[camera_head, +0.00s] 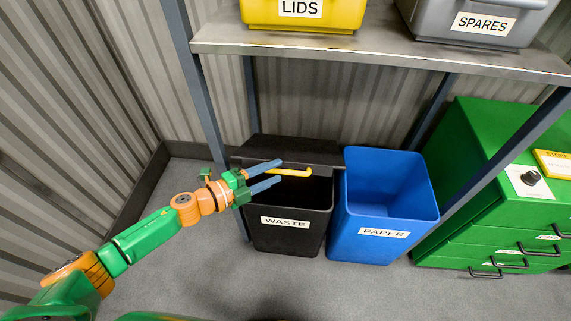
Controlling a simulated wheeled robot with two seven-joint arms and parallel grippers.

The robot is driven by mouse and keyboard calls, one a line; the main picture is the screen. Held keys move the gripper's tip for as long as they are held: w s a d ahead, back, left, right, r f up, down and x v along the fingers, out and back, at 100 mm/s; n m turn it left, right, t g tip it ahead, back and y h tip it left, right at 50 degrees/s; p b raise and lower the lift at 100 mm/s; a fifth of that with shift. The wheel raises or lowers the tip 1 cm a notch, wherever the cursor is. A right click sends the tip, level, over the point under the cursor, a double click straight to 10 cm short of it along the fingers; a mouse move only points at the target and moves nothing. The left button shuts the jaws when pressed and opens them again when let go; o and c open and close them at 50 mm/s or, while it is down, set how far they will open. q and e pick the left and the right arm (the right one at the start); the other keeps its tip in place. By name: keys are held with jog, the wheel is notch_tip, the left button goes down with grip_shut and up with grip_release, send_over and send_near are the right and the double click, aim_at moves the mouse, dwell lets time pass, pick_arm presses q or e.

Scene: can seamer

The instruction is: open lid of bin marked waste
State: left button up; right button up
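The black waste bin (285,235) stands on the floor under the shelf, with a white WASTE label on its front. Its dark lid (300,150) is raised at the back, and the dark inside of the bin shows below it. A yellow handle bar (296,173) runs along the lid's front edge. My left gripper (280,171) reaches in from the left at the handle. Its two blue-grey fingers are apart, one above and one below the bar; I cannot see contact with it. My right gripper is not in view.
A blue open paper bin (385,215) stands close on the right. A green drawer cabinet (490,190) is further right. The metal shelf (380,45) above holds a yellow LIDS bin (303,12) and a grey SPARES bin (475,20). A shelf post (205,100) stands near my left arm.

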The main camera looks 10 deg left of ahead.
pick_arm(q)
jog(key=shift+s+a+r, duration=0.15)
jog(key=shift+s+a, duration=0.3)
